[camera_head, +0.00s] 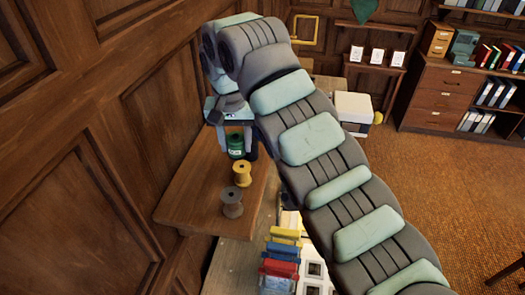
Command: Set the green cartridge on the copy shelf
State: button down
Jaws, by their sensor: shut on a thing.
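The green cartridge (236,146) is upright between the two fingers of my gripper (237,151), which is shut on it. My gripper points down over the far part of a brown wooden shelf (190,195) along the left wall. I cannot tell whether the cartridge's base touches the shelf. No label shows that marks this as the copy shelf. My arm hides part of the area right of the gripper.
A yellow spool (242,173) and a grey spool (232,204) stand on the shelf, nearer than the cartridge. Red, blue and yellow items (281,258) lie below. The shelf's left side is bare. The panelled wall (110,120) is close on the left.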

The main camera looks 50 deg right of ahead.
aim_at(235, 158)
jog(key=shift+w+a+f, duration=0.1)
jog(key=shift+a+f, duration=0.15)
jog(key=shift+f, duration=0.4)
jog(key=shift+f+b, duration=1.05)
jog(key=shift+f, duration=0.65)
jog(key=shift+f+b, duration=0.25)
jog(key=shift+b, duration=0.05)
jog(key=c, duration=0.8)
grip_release()
jog(key=shift+r, duration=0.1)
